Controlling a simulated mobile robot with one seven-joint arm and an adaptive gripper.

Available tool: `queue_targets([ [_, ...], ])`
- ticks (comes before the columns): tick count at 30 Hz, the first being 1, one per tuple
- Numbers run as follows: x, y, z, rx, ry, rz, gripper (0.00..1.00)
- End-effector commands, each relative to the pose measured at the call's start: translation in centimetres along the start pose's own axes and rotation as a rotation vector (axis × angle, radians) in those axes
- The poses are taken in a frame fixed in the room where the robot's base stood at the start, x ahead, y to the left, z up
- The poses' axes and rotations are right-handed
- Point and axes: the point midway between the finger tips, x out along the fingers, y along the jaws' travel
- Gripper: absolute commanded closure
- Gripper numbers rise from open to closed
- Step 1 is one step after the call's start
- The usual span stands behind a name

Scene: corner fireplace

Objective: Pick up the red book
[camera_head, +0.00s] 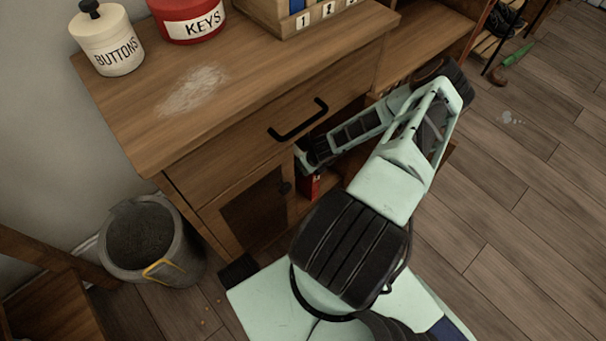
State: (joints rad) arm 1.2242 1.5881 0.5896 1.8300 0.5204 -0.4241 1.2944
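A small red item (309,186), probably the red book, shows in the open lower part of the wooden cabinet, right of its small door. Only a narrow upright strip of it is visible; the rest is hidden by the cabinet and my arm. My arm reaches over from the right, and its far end with my gripper (304,160) is at the cabinet opening, just above the red item in the picture. The fingers are too small and dark to tell whether they are open or touching it.
The wooden cabinet (150,130) has a black drawer handle (298,119) near my arm. On top stand a white BUTTONS jar (105,42), a red KEYS tin (190,22) and a numbered wooden box (300,18). A grey bucket (190,250) stands left. The floor (530,170) at right is largely clear.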

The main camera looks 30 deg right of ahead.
Motion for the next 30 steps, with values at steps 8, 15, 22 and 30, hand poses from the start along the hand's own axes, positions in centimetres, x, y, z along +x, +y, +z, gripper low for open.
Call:
queue_targets([
  [8, 0.05, 0.01, -0.06, 0.000, 0.000, 0.000, 0.55],
  [15, 0.37, 0.05, -0.20, -0.001, 0.000, 0.001, 0.55],
  [22, 0.42, 0.03, -0.22, -0.001, 0.000, 0.000, 0.55],
  [30, 0.40, 0.01, -0.21, -0.001, 0.000, 0.000, 0.77],
])
